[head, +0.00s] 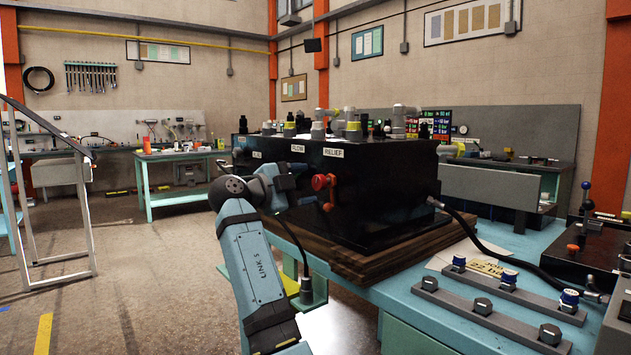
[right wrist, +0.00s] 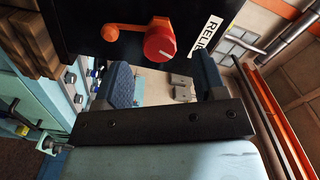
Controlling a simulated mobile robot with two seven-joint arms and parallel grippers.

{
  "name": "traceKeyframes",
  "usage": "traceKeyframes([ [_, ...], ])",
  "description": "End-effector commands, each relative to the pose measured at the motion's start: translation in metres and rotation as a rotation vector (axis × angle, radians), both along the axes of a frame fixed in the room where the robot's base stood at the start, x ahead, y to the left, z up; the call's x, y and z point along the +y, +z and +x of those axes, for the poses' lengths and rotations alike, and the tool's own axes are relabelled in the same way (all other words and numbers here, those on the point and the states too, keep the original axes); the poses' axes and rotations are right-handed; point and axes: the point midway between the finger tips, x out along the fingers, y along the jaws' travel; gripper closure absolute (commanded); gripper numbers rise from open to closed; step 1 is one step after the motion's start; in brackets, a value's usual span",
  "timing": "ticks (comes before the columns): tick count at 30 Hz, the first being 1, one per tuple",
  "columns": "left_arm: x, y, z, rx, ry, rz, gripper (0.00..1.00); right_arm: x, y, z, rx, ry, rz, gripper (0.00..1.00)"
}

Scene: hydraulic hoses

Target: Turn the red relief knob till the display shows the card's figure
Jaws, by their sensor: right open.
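The red relief knob (head: 319,182) is on the front face of the black box (head: 390,185), below a label reading RELIEF (head: 333,152). An orange-red lever beside it shows in the right wrist view (right wrist: 124,32). In that view the knob (right wrist: 160,40) lies just beyond my right gripper (right wrist: 163,75), which is open and empty, its fingers apart and not visibly touching the knob. In the head view my right gripper (head: 298,184) is just left of the knob. A card (head: 478,266) with "22" lies on the bench, partly covered. I cannot make out which display belongs to the knob. My left gripper is out of view.
The box stands on a wooden board (head: 400,255) on a blue bench (head: 405,300). A black hose (head: 490,250) runs from the box toward the right. Grey bars with bolts (head: 490,310) lie at the front. Small lit panels (head: 437,122) show behind the box. Open floor is at left.

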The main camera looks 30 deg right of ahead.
Motion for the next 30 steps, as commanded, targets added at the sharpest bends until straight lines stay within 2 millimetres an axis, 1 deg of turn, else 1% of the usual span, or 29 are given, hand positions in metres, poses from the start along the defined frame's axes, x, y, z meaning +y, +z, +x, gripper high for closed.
traceKeyframes([
  [1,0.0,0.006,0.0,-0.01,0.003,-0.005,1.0,0.014,0.002,-0.001,0.001,0.004,0.001,0.36],
  [6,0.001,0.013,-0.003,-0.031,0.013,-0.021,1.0,0.052,0.002,-0.004,0.0,0.003,0.001,0.36],
  [9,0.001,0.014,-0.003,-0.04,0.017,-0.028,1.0,0.07,0.002,-0.005,0.0,0.002,0.001,0.36],
  [12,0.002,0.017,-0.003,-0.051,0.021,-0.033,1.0,0.083,0.001,-0.006,0.0,0.001,0.0,0.36],
  [15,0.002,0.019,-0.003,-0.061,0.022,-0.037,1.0,0.091,0.0,-0.007,0.0,0.0,0.001,0.36],
  [18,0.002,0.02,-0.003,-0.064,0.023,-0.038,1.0,0.094,0.0,-0.007,-0.001,0.0,0.001,0.36],
  [30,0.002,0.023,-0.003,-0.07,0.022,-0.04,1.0,0.094,0.0,-0.008,-0.001,0.0,0.001,0.36],
])
